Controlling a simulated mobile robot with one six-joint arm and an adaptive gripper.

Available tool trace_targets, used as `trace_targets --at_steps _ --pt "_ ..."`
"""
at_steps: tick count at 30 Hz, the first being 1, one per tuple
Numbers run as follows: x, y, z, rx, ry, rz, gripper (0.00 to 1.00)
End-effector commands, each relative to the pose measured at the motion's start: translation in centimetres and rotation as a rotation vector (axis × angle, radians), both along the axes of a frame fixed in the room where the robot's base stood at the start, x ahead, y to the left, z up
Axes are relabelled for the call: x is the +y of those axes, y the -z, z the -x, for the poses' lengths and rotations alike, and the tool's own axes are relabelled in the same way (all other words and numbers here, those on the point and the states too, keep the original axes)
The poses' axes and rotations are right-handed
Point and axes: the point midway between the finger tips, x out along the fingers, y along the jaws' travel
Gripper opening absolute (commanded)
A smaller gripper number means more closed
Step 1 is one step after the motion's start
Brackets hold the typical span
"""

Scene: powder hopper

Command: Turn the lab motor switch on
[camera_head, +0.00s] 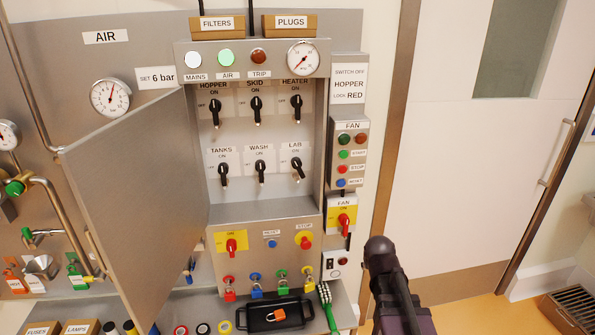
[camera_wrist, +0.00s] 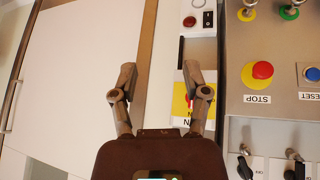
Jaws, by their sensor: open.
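The lab switch (camera_head: 298,168) is a black rotary handle at the right end of the lower row in the open grey cabinet (camera_head: 323,130). Its plate is marked LAB, with ON above and OFF to the left. Its thin end points down and slightly right. In the upside-down wrist view, the left black handle (camera_wrist: 245,167) at the bottom edge is the lab switch, partly cut off. My gripper (camera_wrist: 160,72) is open and empty, in front of the wall strip beside the cabinet, apart from the lab switch. In the head view my dark arm shows at lower right; the fingertips cannot be made out.
The cabinet door (camera_head: 140,190) stands open to the left. Beside the lab switch is the wash switch (camera_head: 260,171). Below are a red stop button (camera_head: 305,242) and several padlocks. The fan switch (camera_head: 344,220) is right of the cabinet, with a white door further right.

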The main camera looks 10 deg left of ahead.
Motion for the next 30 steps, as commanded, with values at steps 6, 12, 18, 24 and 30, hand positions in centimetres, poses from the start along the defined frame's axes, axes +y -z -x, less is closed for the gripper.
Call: trace_targets --at_steps 6,12,18,24,30 --pt "2.5 -1.3 -6.9 -0.298 -0.077 0.044 0.6" --pt "5.8 -3.9 -11.7 -0.569 -0.169 0.069 0.6" --pt "9.9 -6.9 -15.1 -0.837 -0.282 0.077 0.6" --pt "14.6 -9.8 -16.7 -1.094 -0.405 0.066 0.6" --pt "18.5 -12.0 -16.7 -1.289 -0.522 0.043 0.6"
